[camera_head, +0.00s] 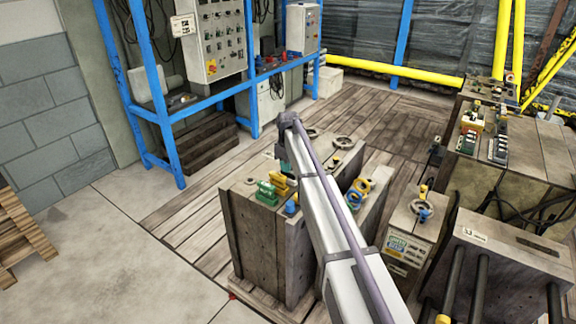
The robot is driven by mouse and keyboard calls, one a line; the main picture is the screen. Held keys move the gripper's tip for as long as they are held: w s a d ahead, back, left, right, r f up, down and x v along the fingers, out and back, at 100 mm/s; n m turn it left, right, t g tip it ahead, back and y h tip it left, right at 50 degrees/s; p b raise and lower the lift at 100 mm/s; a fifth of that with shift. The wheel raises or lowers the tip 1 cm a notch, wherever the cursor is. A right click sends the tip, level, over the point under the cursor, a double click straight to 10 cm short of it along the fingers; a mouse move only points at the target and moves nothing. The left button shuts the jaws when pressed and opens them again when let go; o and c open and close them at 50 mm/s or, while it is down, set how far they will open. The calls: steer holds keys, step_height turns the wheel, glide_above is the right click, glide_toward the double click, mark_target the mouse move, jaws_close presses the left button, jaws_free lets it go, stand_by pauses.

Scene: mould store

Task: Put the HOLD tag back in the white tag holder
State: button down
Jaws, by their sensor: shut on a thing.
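My arm reaches from the bottom of the view up to its dark wrist, above the back of the big mould block (265,245). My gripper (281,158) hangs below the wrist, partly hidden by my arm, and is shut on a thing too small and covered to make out. I cannot pick out the HOLD tag. A small white plate or box (182,25) with dark marks is fixed on the blue frame at upper left; I cannot tell whether it is the white tag holder.
Green and yellow fittings (270,192) stand on the mould block close to my gripper. A smaller labelled block (405,235) and a block with dark rods (490,265) stand to the right. A blue bench frame (170,150) stands behind left. The concrete floor (110,265) is clear at lower left.

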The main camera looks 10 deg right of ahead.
steer(key=shift+f+b, duration=0.6)
steer(key=shift+f+b, duration=0.5)
stand_by(0.6)
steer(key=c, duration=0.9)
jaws_free()
steer(key=shift+c, duration=0.2)
